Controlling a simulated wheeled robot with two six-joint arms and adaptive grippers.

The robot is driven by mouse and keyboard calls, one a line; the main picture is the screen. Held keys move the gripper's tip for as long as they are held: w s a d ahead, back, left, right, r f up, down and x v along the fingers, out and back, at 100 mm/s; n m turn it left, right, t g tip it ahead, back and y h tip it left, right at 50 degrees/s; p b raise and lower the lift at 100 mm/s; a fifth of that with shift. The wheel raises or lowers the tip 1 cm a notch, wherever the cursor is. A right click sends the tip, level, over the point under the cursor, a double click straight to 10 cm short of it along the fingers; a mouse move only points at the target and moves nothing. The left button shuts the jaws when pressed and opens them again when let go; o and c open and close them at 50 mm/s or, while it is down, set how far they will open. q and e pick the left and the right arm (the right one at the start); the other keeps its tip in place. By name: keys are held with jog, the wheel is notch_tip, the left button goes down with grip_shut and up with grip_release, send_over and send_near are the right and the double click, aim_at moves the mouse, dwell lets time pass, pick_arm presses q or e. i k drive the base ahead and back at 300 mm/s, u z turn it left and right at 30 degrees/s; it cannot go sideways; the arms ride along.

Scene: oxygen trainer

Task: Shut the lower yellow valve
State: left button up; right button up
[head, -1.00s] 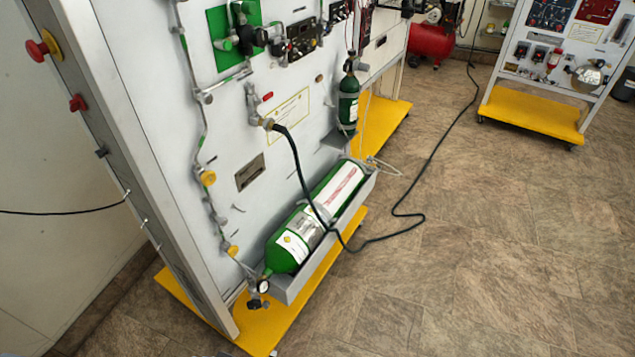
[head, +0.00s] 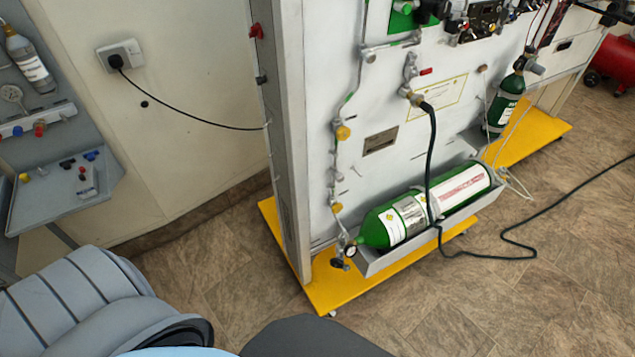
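The lower yellow valve (head: 336,207) is a small yellow fitting on the thin pipe run near the bottom left of the white trainer panel (head: 385,100). The upper yellow valve (head: 343,132) sits above it on the same pipe. The lower valve is just above and left of the big green cylinder (head: 420,212). Its handle position is too small to tell. Neither of my grippers shows in the head view.
The trainer stands on a yellow base (head: 345,285) on the tiled floor. A black hose (head: 431,150) hangs from the panel and runs across the floor to the right. A grey shelf unit (head: 70,190) with a bottle stands at the left. Floor is free in front of the base.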

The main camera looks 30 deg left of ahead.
aim_at(337, 208)
jog(key=z, duration=0.95)
jog(key=i, duration=2.85)
jog(key=u, duration=4.15)
